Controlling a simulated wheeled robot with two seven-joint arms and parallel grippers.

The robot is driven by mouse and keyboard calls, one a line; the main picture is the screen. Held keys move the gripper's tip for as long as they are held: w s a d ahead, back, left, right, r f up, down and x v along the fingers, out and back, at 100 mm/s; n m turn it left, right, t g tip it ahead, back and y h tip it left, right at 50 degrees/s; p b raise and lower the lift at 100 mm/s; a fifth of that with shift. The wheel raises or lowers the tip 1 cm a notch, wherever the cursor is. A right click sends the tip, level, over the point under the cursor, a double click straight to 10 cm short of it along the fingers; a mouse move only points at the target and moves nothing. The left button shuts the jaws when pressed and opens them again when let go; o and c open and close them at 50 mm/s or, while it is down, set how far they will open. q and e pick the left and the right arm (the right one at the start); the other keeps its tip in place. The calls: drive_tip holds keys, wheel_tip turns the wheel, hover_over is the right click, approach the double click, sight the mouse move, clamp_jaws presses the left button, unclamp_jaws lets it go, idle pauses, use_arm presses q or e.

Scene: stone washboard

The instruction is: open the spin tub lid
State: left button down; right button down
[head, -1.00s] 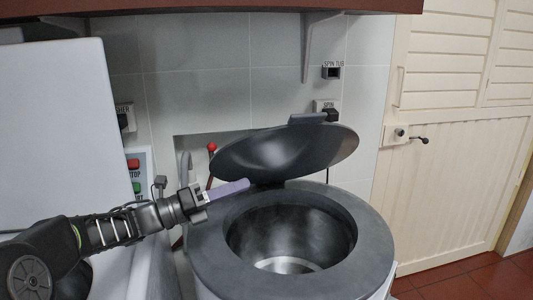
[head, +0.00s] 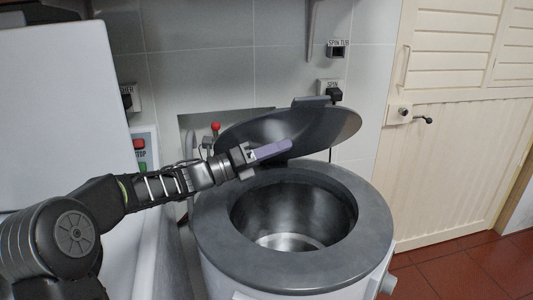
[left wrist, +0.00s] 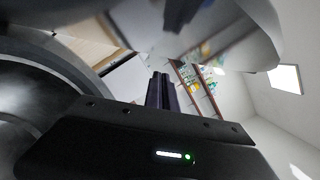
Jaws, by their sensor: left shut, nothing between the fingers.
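The spin tub (head: 215,228) stands in the middle of the head view, its round mouth uncovered. Its dark, dished lid (head: 325,122) is raised and tilted back at the rear of the rim. My left gripper (head: 288,147) is shut and empty, with its purple fingers in front of the lid's lower part, above the tub's back rim. Whether the fingertips touch the lid cannot be told. In the left wrist view the shut fingers (left wrist: 162,92) point up towards the shiny underside of the lid (left wrist: 225,30). My right gripper is not in view.
A white panel (head: 60,110) stands at the left, beside red and green buttons (head: 140,150). A tap with a red knob (head: 215,127) is behind the arm. Sockets (head: 330,88) are on the tiled wall above the lid. A cream door (head: 445,160) and clear red floor lie right.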

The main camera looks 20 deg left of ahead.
use_arm(q)
drive_tip(key=shift+w+a+r+p, duration=0.3)
drive_tip(key=shift+w+a+r, duration=0.2)
drive_tip(key=shift+w+r, duration=0.25)
drive_tip(key=shift+s, duration=0.1)
drive_tip(key=shift+r, duration=0.15)
